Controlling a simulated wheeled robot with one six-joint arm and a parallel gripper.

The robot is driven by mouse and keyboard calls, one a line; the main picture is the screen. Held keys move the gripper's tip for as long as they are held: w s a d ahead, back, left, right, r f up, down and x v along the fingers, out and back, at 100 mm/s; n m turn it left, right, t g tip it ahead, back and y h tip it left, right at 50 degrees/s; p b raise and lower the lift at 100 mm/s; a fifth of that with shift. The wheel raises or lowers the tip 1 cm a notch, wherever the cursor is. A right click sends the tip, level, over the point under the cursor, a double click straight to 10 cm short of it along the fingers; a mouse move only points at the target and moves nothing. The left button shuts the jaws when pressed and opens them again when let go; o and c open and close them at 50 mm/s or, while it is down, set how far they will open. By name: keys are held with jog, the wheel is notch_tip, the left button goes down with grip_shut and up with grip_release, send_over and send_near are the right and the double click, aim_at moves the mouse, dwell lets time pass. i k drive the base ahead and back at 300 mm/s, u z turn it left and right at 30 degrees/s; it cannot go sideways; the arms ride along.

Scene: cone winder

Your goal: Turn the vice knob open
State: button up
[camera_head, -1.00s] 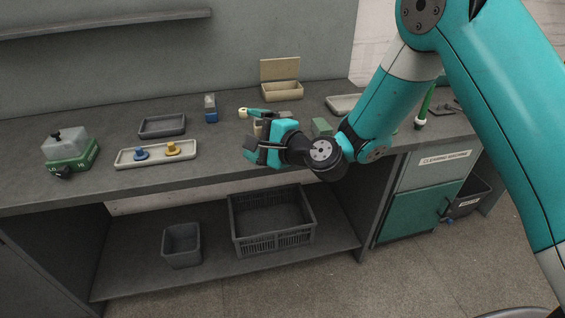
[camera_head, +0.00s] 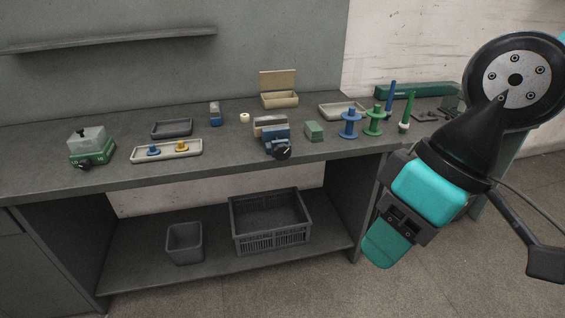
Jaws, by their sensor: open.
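A small vice with a blue body (camera_head: 275,136) stands near the bench's front edge, right of centre. Its round black knob (camera_head: 281,150) faces the front and is in plain view. A pale block shows at the vice's top; I cannot tell whether the jaws grip it. My gripper (camera_head: 402,222), with teal and black parts, hangs in front of the bench at the right, well clear of the vice and knob. It is open, and I see nothing held in it.
A green box with a black dial (camera_head: 84,165) stands at the left. A tray (camera_head: 190,155) with blue and yellow pieces lies beside it. A green block (camera_head: 314,131) and spools (camera_head: 349,125) stand right of the vice. A crate (camera_head: 270,242) sits on the lower shelf.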

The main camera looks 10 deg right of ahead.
aim_at(282, 151)
jog(key=u, duration=1.9)
jog(key=i, duration=1.05)
jog(key=z, duration=2.5)
